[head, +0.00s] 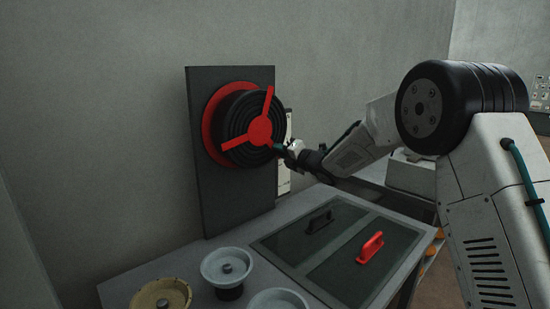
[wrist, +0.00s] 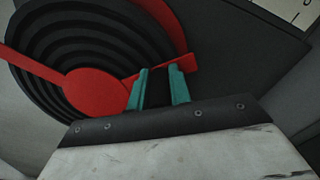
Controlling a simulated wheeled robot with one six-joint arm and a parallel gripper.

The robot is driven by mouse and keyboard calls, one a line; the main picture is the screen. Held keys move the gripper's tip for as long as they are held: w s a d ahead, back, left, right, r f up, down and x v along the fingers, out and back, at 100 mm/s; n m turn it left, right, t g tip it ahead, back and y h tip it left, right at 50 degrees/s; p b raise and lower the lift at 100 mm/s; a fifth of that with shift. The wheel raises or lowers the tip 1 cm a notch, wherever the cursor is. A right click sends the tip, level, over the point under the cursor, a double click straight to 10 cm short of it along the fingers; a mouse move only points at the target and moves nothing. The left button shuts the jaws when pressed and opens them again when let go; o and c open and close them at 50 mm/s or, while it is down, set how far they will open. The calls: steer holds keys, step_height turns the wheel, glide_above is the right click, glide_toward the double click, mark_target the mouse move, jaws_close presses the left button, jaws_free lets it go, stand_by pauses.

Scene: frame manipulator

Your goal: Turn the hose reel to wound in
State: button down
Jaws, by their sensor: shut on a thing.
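The hose reel is a black ribbed drum (head: 236,112) with a red rim and a red three-armed handle (head: 260,130), mounted on an upright dark panel (head: 205,165). One red arm points up, one to the lower left and one to the lower right. My gripper (head: 283,149) is at the outer end of the lower-right arm. In the wrist view its teal fingers (wrist: 159,72) close around that red arm (wrist: 188,65), beside the red hub (wrist: 93,95). The part of the arm between the fingers is partly hidden.
Below the panel is a grey counter (head: 185,259) with round bowls, one of them white (head: 227,266) and one yellowish (head: 160,296). Two dark lids are set in it, with a black handle (head: 319,221) and a red handle (head: 370,247). The wall stands close behind.

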mark_target(281, 125)
steer(key=r+n, duration=0.1)
steer(key=w+d+r+n, duration=0.1)
steer(key=n, duration=0.1)
steer(key=d+r+n, duration=0.1)
steer(key=shift+w+r+n, duration=0.15)
steer(key=shift+w+n, duration=0.15)
steer(key=shift+w, duration=0.05)
steer(key=shift+w+d+r+n, duration=0.1)
steer(key=shift+d+r+n, duration=0.05)
steer(key=shift+r+n, duration=0.45)
steer(key=shift+w+d+r+n, duration=0.1)
steer(key=shift+r+n, duration=0.35)
steer(key=shift+n, duration=0.15)
steer(key=shift+w+r+n, duration=0.1)
steer(key=shift+r+n, duration=1.1)
steer(key=shift+n, duration=0.2)
steer(key=c, duration=1.3)
jaws_free()
steer(key=shift+d, duration=0.1)
steer(key=v, duration=0.8)
